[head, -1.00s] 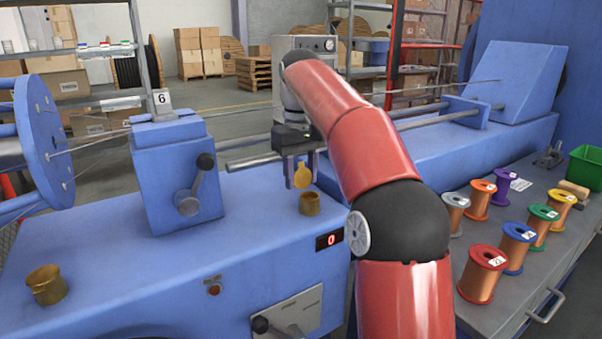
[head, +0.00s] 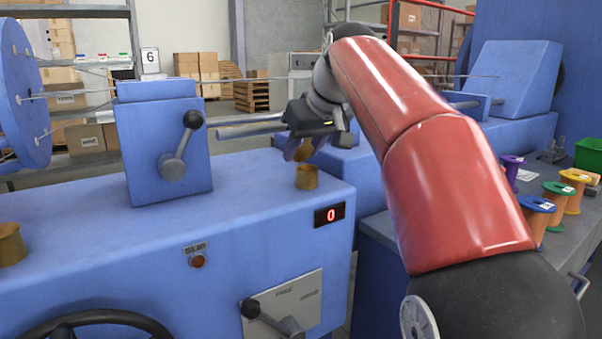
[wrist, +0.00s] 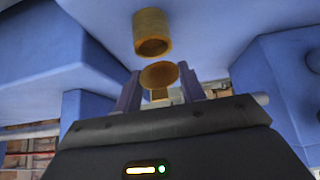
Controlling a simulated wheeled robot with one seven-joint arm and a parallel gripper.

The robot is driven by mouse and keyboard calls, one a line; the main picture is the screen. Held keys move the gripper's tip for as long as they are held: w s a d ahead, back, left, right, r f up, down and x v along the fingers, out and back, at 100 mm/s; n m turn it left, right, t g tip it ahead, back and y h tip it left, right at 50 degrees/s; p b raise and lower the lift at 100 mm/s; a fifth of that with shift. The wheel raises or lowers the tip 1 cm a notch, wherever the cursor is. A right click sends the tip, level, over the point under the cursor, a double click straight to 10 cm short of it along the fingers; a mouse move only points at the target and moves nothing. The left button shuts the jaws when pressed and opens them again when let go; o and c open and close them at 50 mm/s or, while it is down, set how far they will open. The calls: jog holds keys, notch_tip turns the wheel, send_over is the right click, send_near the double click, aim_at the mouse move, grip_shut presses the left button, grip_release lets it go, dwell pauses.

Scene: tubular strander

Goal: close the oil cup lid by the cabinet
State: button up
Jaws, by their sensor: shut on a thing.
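The brass oil cup (head: 307,179) stands on the blue machine housing near its right end, beside the grey cabinet. Its round brass lid (head: 302,151) is up at the cup's far side, above the rim, so the cup is open. My gripper (head: 299,153) is behind and above the cup, shut on the lid. In the wrist view the lid (wrist: 159,75) sits between the two fingers (wrist: 160,86), and the open cup (wrist: 152,33) is just beyond it. The hinge is too small to make out.
A second brass cup (head: 11,245) stands at the far left of the housing. A lever (head: 178,155) on a blue block and a steel bar (head: 247,130) are left of my gripper. The grey cabinet (head: 375,228) at right carries several wire spools.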

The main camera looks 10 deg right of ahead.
jog(key=t+b, duration=0.1)
jog(key=b, duration=0.1)
jog(key=s+f+t+y+b, duration=0.1)
jog(key=t+b, duration=0.1)
jog(key=shift+s+d+f+t, duration=0.1)
jog(key=shift+d+t, duration=0.1)
jog(key=shift+t, duration=0.1)
jog(key=shift+s+t+y+b, duration=0.15)
jog(key=shift+t+y+b, duration=0.2)
jog(key=shift+t, duration=0.45)
jog(key=shift+s+d+f+t+y, duration=0.1)
jog(key=shift+f+t+y, duration=0.1)
jog(key=shift+t, duration=0.4)
jog(key=shift+s+f+t+y, duration=0.1)
jog(key=shift+t+y, duration=0.05)
jog(key=shift+t, duration=0.45)
jog(key=o, duration=1)
jog(key=v, duration=0.7)
jog(key=shift+s+d, duration=0.15)
jog(key=shift+s, duration=0.2)
